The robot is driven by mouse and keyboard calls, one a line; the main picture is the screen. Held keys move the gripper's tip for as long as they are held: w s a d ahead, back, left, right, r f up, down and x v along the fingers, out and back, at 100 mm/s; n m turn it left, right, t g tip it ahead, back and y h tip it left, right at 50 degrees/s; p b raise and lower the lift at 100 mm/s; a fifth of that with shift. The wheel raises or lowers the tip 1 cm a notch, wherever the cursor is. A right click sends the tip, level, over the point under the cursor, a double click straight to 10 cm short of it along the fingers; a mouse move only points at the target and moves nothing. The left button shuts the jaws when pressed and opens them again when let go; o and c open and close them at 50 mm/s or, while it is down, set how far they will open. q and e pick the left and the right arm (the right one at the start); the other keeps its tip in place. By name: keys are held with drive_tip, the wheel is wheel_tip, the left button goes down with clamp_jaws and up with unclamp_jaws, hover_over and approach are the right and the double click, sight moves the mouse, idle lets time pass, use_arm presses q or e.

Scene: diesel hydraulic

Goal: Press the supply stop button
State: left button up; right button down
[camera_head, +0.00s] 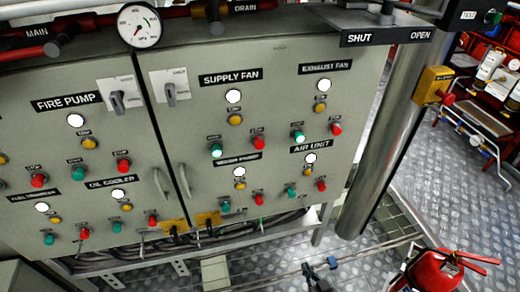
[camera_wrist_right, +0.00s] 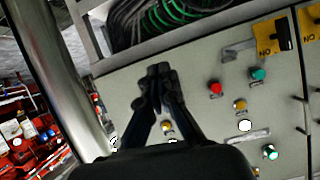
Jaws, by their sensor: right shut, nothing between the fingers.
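The supply fan group sits under the SUPPLY FAN label (camera_head: 230,77) on the grey cabinet. Its red stop button (camera_head: 258,143) is at the lower right of the group, beside a lit green button (camera_head: 216,151). A white lamp (camera_head: 233,96) and a yellow button (camera_head: 235,120) are above. My right gripper (camera_head: 320,272) is at the bottom of the head view, below and right of the stop button and apart from it. In the wrist view the right gripper (camera_wrist_right: 159,73) is shut and empty, before the panel; the supply stop button is not visible there. My left gripper is out of view.
Similar button groups surround it, including a red button (camera_head: 320,185) under AIR UNIT and another red button (camera_head: 258,199) below. A metal pipe (camera_head: 380,130) stands right of the cabinet. A fire extinguisher (camera_head: 437,272) is at the lower right. Cables run under the cabinet.

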drive_tip(key=w+a+r+n+t+y+b, duration=0.1)
drive_tip(key=w+a+r+t+y, duration=0.2)
drive_tip(key=r, duration=0.5)
drive_tip(key=w+a+r+n+t+y, duration=0.1)
drive_tip(key=w+a+r+y, duration=0.15)
drive_tip(key=w+r, duration=0.4)
use_arm(q)
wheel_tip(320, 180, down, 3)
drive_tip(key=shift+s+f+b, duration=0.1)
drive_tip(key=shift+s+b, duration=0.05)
drive_tip(key=shift+b, duration=0.75)
use_arm(e)
drive_tip(key=s+a+r+n+y, duration=0.1)
drive_tip(key=a+r+n+y, duration=0.1)
drive_tip(key=r, duration=0.8)
drive_tip(key=s+a+r+n+y, duration=0.1)
drive_tip(key=a+r+n+y, duration=0.2)
drive_tip(key=r, duration=0.8)
drive_tip(key=a+y, duration=0.2)
drive_tip(key=y, duration=0.2)
drive_tip(key=shift+s+r, duration=0.3)
